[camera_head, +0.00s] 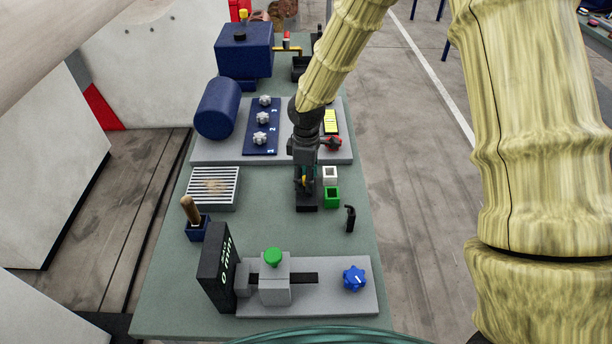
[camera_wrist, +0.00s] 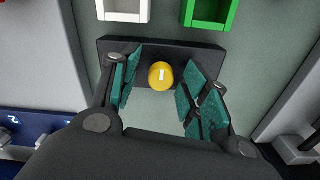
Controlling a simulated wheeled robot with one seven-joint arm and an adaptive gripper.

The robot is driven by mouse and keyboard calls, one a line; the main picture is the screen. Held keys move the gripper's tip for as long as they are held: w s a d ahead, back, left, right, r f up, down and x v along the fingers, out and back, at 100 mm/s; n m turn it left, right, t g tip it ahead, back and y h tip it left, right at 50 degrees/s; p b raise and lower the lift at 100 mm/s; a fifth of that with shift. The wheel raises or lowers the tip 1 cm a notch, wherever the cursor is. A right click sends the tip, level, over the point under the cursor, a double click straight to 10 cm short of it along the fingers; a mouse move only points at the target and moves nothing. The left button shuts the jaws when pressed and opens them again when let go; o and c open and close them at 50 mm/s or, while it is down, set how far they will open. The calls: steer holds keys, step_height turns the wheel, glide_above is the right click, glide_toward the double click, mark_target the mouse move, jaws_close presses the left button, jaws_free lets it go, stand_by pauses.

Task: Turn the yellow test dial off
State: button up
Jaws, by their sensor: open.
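The yellow test dial (camera_wrist: 161,76) shows in the wrist view as a round knob with a short white mark, which runs nearly up and down in that picture. It sits on a black base block (camera_wrist: 205,52), which also shows in the head view (camera_head: 306,208). My gripper (camera_wrist: 158,85) is open, with its teal finger pads on either side of the dial and a visible gap on each side. In the head view my gripper (camera_head: 305,180) points down over the base block and hides most of the dial. Fingertip height relative to the dial is hard to tell.
A white box (camera_head: 330,174) and a green box (camera_head: 332,197) stand close beside the base block. A black hook-like piece (camera_head: 350,219) is nearby. A gauge fixture with a blue knob (camera_head: 355,278) is at the front. A blue panel with several knobs (camera_head: 262,142) lies behind left.

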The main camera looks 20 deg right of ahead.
steer(key=shift+r, duration=0.1)
step_height(320, 180, up, 12)
stand_by(0.5)
stand_by(0.4)
